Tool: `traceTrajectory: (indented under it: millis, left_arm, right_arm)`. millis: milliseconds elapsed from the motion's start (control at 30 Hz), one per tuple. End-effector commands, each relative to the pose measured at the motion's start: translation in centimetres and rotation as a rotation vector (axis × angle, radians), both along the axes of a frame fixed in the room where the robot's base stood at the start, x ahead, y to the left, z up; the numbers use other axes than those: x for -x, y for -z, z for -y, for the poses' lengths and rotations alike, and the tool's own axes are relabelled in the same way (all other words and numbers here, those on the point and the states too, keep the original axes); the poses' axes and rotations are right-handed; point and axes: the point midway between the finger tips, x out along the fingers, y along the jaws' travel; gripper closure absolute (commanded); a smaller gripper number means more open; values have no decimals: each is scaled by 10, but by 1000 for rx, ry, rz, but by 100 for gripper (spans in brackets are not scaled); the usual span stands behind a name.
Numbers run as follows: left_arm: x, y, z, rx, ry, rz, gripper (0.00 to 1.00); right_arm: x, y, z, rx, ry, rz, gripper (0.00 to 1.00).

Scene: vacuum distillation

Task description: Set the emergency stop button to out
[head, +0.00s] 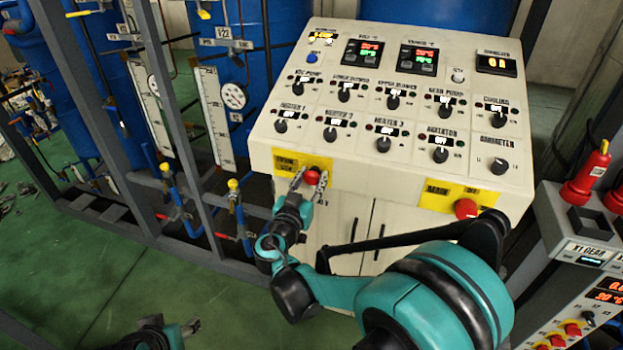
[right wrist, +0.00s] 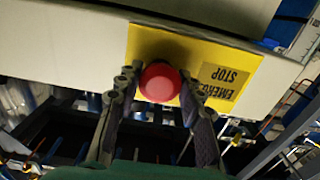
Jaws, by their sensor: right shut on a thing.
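The emergency stop button (head: 311,177) is a round red knob on a yellow plate at the left of the console's front face. In the right wrist view the red button (right wrist: 160,82) sits on the yellow plate (right wrist: 190,50), whose label shows "STOP". My right gripper (head: 309,182) has one finger on each side of the button and is shut on it; the fingers flank it in the right wrist view (right wrist: 158,88). Whether the button is in or out is hard to tell. Part of my left gripper (head: 190,327) shows at the bottom left, away from the console.
The console's sloped top (head: 400,112) carries several black knobs and displays. A second red button (head: 466,208) sits on another yellow plate to the right. Pipes and a grey frame (head: 195,130) stand at left. A smaller panel (head: 590,250) with red parts stands at right.

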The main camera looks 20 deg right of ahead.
Motion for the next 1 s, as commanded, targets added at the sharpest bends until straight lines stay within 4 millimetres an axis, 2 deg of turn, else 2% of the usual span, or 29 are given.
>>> traceTrajectory:
  millis: [200,400,433,500,833,1000]
  left_arm:
    - [0,0,0,0,0,0,50]
    - [0,0,0,0,0,0,50]
    - [0,0,0,0,0,0,50]
    - [0,0,0,0,0,0,50]
    - [0,0,0,0,0,0,50]
    - [0,0,0,0,0,0,50]
  right_arm:
    - [15,0,-11,0,-2,0,100]
    - [15,1,-10,-1,-1,-1,100]
    - [15,1,-10,-1,-1,-1,60]
    - [15,1,-10,-1,-1,-1,44]
    - [17,0,-11,0,-1,0,44]
    - [33,0,-24,0,-4,0,44]
